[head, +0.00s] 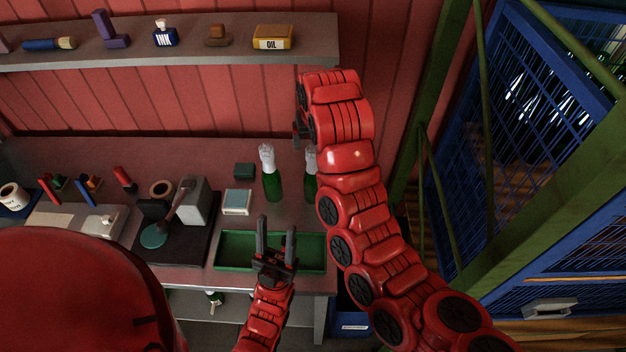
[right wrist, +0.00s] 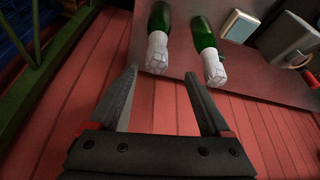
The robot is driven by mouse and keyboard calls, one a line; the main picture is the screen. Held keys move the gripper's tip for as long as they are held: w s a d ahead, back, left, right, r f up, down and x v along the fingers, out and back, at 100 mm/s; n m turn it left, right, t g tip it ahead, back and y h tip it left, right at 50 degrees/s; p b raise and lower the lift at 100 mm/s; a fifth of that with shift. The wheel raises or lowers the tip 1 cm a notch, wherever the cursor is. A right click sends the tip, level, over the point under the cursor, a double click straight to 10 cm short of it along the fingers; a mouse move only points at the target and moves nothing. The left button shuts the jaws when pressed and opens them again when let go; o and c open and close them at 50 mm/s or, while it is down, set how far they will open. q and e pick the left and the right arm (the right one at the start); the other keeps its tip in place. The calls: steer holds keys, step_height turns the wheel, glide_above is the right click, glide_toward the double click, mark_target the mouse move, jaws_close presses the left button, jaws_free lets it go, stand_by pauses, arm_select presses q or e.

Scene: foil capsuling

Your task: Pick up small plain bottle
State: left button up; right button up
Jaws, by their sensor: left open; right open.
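Two green bottles with whitish wrapped necks stand upright on the bench: a left one (head: 271,177) and a right one (head: 311,186), partly hidden by my right arm. In the right wrist view, one bottle (right wrist: 157,45) has its neck just beyond the gap between the fingertips; the other (right wrist: 208,50) is to its right. I cannot tell which is the small plain one. My right gripper (right wrist: 161,76) is open and empty, apart from both bottles; in the head view it is mostly hidden by its arm. My left gripper (head: 276,230) is open and empty over the green tray.
The green tray (head: 227,260) lies at the bench's front edge. A shelf (head: 120,55) runs above. Another bottle (head: 214,298) shows below the bench.

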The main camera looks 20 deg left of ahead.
mark_target(312, 153)
steer(key=shift+b+x, duration=0.35)
steer(key=shift+x, duration=0.6)
steer(key=b+x, duration=0.2)
steer(key=shift+f+b, duration=0.35)
steer(key=shift+b, duration=0.05)
steer(key=b+x, duration=0.2)
steer(key=b, duration=0.1)
steer(key=shift+w+a+f, duration=0.1)
steer(key=shift+w+f, duration=0.05)
steer(key=shift+f, duration=0.05)
steer(key=shift+w+a+f+p, duration=0.15)
steer(key=shift+w+f+p, duration=0.35)
steer(key=shift+p, duration=0.3)
steer(key=shift+f, duration=0.25)
steer(key=shift+f+p, duration=0.15)
steer(key=shift+p, duration=0.2)
steer(key=p+x, duration=0.2)
steer(key=shift+s+d+f+p, duration=0.15)
steer(key=shift+d+f+p, duration=0.05)
steer(key=shift+p, duration=0.15)
steer(key=shift+x, duration=1.05)
steer(key=shift+f, duration=0.35)
jaws_close()
